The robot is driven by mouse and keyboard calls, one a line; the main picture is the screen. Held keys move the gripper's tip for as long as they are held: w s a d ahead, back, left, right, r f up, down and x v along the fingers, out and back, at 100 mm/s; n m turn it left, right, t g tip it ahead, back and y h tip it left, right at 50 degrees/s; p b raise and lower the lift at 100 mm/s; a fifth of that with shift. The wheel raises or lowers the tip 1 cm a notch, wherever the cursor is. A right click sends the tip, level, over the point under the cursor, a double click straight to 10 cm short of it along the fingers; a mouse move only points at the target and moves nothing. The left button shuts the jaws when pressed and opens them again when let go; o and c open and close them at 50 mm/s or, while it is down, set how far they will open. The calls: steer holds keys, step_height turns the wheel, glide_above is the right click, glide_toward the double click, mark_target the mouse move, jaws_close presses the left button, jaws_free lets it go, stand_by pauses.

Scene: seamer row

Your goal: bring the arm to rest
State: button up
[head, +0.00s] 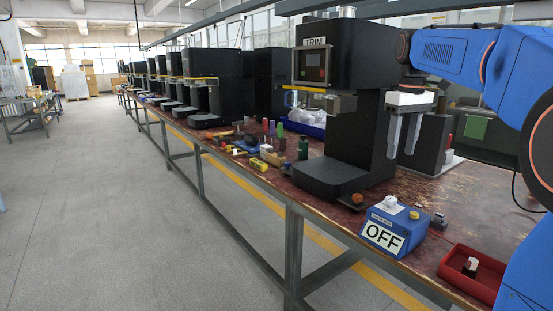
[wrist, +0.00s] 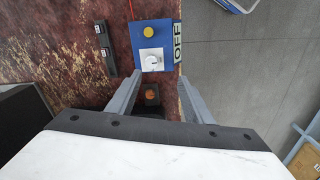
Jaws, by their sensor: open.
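My gripper (head: 406,125) hangs from my blue arm at the right in the head view, fingers pointing down beside the black machine marked TRIM (head: 345,90). In the wrist view my gripper (wrist: 157,92) is open, with nothing between its fingers. Beyond the fingertips lies the blue switch box (wrist: 152,45) with an OFF label, a white knob and a yellow button. The same blue box (head: 395,228) stands on the bench front in the head view. A small dark block with an orange button (wrist: 152,94) shows between the fingers, below them on the bench.
The worn red bench (head: 440,215) carries a row of black machines (head: 208,75). A red tray (head: 470,275) holds a small dark-and-white item at the right. Bottles and small blocks (head: 270,157) crowd the bench left of the TRIM machine.

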steer(key=s+a+f+m+t, duration=0.2)
steer(key=s+a+f, duration=0.2)
steer(key=s+f, duration=0.9)
steer(key=s+a+f+m+t, duration=0.2)
steer(key=s+a+f, duration=0.2)
steer(key=s+f, duration=0.9)
steer(key=s, duration=0.5)
steer(key=shift+s+f, duration=0.15)
steer(key=shift+f, duration=0.05)
